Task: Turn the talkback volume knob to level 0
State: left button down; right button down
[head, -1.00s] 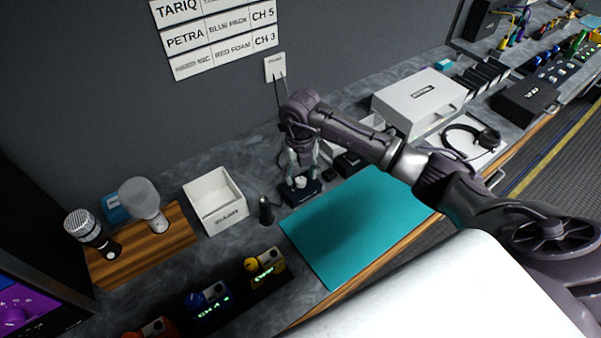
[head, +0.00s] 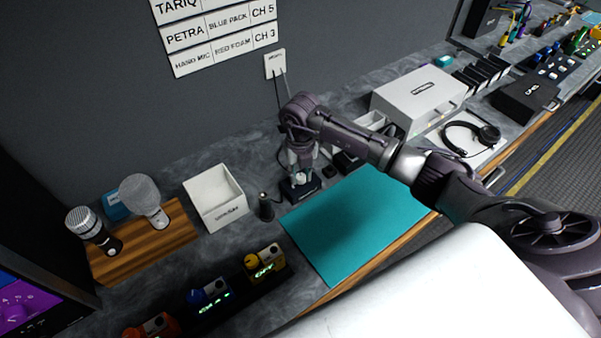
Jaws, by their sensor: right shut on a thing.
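The talkback box is a small dark unit (head: 303,190) on the counter, just beyond the teal mat's far left corner. A pale knob (head: 300,176) shows on top of it. My right gripper (head: 301,170) points down over the box, with its fingers closed around the knob. The fingers hide much of the knob, and its level marks are too small to read. My left gripper is not in view.
The teal mat (head: 350,222) lies clear in front. A white bin (head: 216,198) and a small dark cylinder (head: 265,207) stand left of the box. A white case (head: 418,100) and a headset (head: 470,137) are to the right. Microphones stand on a wooden board (head: 180,235).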

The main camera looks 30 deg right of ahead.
jog(key=shift+w+f+n+b, duration=0.1)
jog(key=shift+f+n+b, duration=0.05)
jog(key=shift+n+b, duration=1.05)
jog(key=n+b, duration=0.9)
jog(key=shift+n, duration=0.4)
jog(key=n+b, duration=0.5)
jog(key=n, duration=0.1)
jog(key=shift+a, duration=0.1)
jog(key=n+b, duration=0.2)
jog(key=shift+n, duration=0.4)
jog(key=shift+r+n+b, duration=0.2)
jog(key=shift+n+b, duration=0.55)
jog(key=shift+n, duration=0.55)
